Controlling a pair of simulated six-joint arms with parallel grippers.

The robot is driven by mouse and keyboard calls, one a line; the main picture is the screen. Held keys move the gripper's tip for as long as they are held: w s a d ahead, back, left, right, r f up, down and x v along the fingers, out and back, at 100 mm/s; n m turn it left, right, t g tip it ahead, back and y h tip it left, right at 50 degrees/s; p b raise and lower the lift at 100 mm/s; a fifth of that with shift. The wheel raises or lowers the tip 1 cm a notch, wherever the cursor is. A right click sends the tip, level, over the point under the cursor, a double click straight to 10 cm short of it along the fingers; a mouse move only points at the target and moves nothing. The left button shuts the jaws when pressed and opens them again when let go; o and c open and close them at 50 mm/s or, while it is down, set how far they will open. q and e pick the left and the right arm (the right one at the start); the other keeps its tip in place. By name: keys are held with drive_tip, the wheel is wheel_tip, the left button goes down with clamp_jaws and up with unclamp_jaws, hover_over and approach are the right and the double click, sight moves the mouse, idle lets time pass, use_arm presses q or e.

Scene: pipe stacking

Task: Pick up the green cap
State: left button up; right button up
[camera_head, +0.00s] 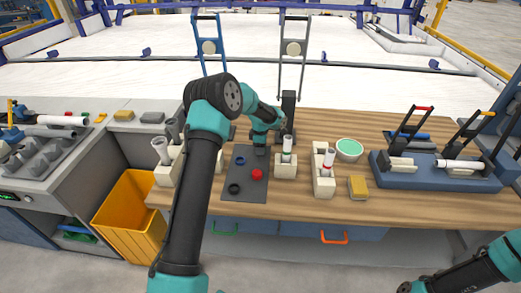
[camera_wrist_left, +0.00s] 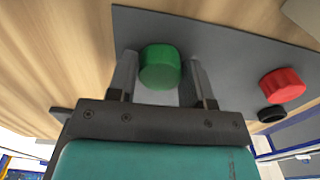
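The green cap (camera_wrist_left: 160,68) lies on the dark grey mat (camera_wrist_left: 225,50) in the left wrist view. My left gripper (camera_wrist_left: 160,78) is open, with one finger on each side of the cap. The gaps are very small, and I cannot tell whether either finger touches it. In the head view my left gripper (camera_head: 261,150) points down at the far end of the mat (camera_head: 245,208) and hides the green cap. My right gripper is not in view; only part of my right arm shows at the lower right.
White pipes in holders (camera_head: 286,170) (camera_head: 324,187) stand to the right. A green-topped bowl (camera_head: 349,147) and yellow block (camera_head: 358,187) are farther right.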

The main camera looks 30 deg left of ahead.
use_arm(q)
drive_tip(key=c, duration=0.5)
drive_tip(key=shift+o, duration=0.2)
wheel_tip(320, 180, up, 10)
idle(0.4)
drive_tip(key=s+d+r+m, duration=0.2)
drive_tip(key=d+r, duration=0.3)
drive_tip(key=s+d+r+m, duration=0.1)
drive_tip(key=d+r+m, duration=0.2)
drive_tip(key=d+r, duration=0.2)
drive_tip(key=s+d+r+m, duration=0.2)
drive_tip(key=d+r, duration=0.3)
drive_tip(key=shift+s+r, duration=0.2)
drive_tip(key=shift+s, duration=0.15)
drive_tip(key=shift+a, duration=0.1)
